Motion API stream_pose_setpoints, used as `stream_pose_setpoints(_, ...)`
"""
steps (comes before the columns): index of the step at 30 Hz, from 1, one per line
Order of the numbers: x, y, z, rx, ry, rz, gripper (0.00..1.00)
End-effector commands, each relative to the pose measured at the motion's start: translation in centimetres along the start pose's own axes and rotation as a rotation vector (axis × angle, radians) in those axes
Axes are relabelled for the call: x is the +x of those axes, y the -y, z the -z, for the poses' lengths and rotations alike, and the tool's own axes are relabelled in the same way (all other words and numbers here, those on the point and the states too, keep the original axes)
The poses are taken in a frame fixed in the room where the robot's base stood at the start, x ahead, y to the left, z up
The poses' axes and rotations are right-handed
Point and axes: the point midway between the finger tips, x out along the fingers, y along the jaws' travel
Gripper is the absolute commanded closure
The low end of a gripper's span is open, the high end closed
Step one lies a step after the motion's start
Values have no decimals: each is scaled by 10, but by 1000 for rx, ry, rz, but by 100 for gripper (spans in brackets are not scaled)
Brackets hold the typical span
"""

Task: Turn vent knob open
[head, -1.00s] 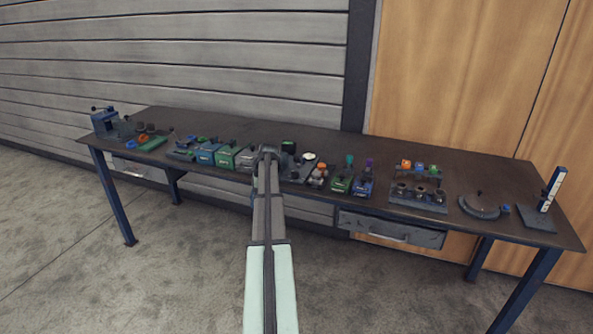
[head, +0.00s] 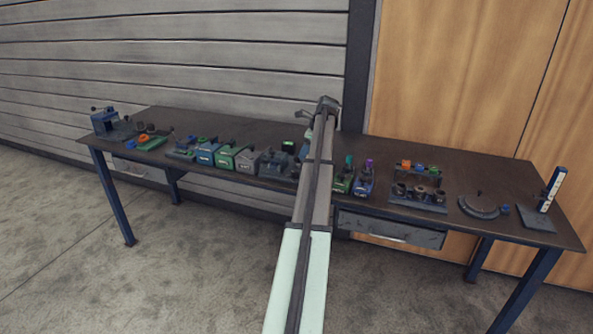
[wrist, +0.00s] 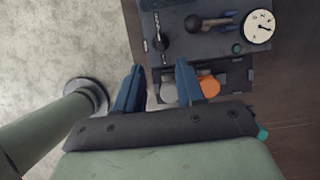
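In the wrist view a dark panel (wrist: 215,44) carries a black knob (wrist: 160,41) with a pale mark, at its left side. I cannot read a label, so I cannot tell for sure that this is the vent knob. A black-ended lever (wrist: 196,23), a round white gauge (wrist: 257,27) and a small green button (wrist: 237,48) are on the same panel. My gripper (wrist: 160,64) is open and empty, its two blue fingers spread. The fingertips appear just below the black knob in the picture. In the head view my arm hides the panel's gauge.
A fixture with an orange knob (wrist: 208,86) and a grey part lies by the fingers in the wrist view. Other devices line the table (head: 440,165), including a green box (head: 227,158) left of my arm and a blue unit (head: 364,183) to its right.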

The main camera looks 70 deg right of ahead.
Motion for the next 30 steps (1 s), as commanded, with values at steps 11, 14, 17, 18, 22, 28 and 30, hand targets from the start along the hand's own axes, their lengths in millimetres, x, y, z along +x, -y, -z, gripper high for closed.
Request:
stream_pose_setpoints(11,66,-1,0,-2,-1,1,62)
stream_pose_setpoints(14,79,0,0,-1,-1,1,62)
stream_pose_setpoints(17,88,0,0,-1,-1,2,62)
stream_pose_setpoints(18,91,0,0,-2,-1,2,62)
stream_pose_setpoints(22,96,0,0,-2,-1,4,62)
stream_pose_setpoints(28,98,0,0,-2,-1,4,62)
stream_pose_setpoints(30,98,0,0,-2,-1,3,62)
